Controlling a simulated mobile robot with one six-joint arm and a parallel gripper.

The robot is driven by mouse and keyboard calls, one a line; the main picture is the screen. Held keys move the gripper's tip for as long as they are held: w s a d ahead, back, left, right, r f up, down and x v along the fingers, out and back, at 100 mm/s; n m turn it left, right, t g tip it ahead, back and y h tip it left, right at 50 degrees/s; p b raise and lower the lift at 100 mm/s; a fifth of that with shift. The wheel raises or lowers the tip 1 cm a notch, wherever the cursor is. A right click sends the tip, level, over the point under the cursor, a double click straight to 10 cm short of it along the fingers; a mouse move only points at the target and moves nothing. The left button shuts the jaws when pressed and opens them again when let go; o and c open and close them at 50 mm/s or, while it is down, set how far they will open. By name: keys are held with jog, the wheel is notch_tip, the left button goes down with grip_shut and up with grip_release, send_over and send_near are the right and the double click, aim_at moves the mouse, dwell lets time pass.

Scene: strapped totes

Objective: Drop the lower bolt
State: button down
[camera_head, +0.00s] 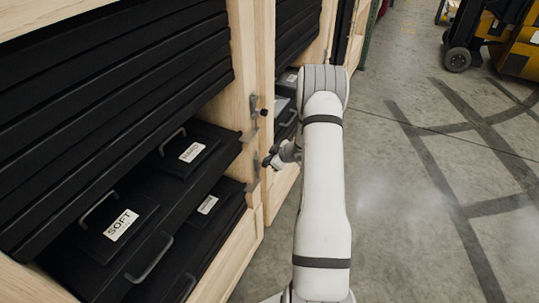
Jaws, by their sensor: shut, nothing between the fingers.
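The lower bolt (257,164) is a small grey metal fitting on the wooden post of the cabinet, partly covered by my gripper. My gripper (269,161) is shut and empty, at the right of the lower bolt and very close to it. I cannot tell whether it touches the bolt. The dark tip near the bolt may be the bolt's knob or a fingertip. The upper bolt (254,106), grey with a black knob, sits higher on the same post, above my gripper.
A black slatted shutter (120,90) hangs partly raised in the wooden cabinet (245,55). Below it are black totes with handles and white labels, one reading SOFT (121,225). Another bay stands behind. A yellow forklift (500,40) is at the top right. The concrete floor (400,220) is clear.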

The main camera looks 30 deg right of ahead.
jog(key=shift+f, duration=0.4)
notch_tip(320, 180, down, 3)
jog(key=shift+s+f+b, duration=0.1)
jog(key=shift+f+b, duration=0.1)
jog(key=shift+b, duration=0.85)
jog(key=w+a+r+p+v, duration=0.1)
jog(key=r+v, duration=0.1)
jog(key=v, duration=1.1)
jog(key=shift+w+a, duration=0.3)
jog(key=shift+r, duration=0.15)
